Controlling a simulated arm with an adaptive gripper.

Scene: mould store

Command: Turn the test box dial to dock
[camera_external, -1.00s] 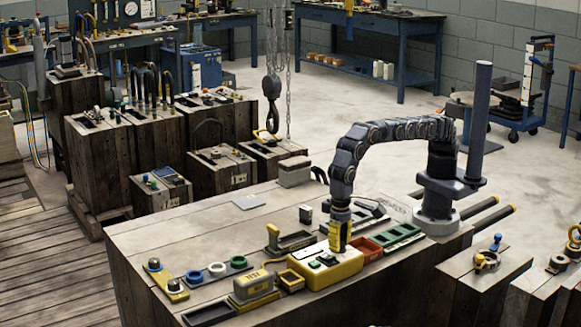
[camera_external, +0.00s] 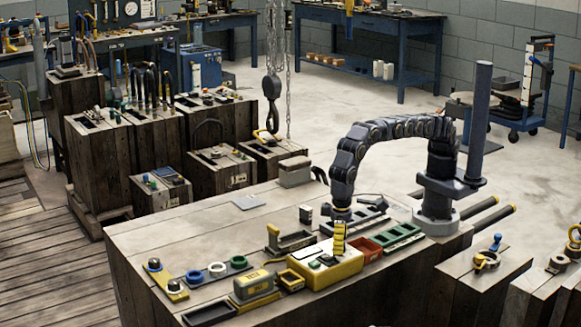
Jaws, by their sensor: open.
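A yellow box with a pale top panel (camera_external: 345,271) stands near the front edge of the wooden bench and carries small dark and green controls. The fingers look open but are small here. The dial and its marks are too small to read, and the fingers may hide part of the panel.
A red tray (camera_external: 367,248) and a green tray (camera_external: 403,234) lie close right of the box. A dark tray with a wooden block (camera_external: 273,238) stands behind left. Coloured rings (camera_external: 217,269) lie at the left. The bench's back left is mostly clear.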

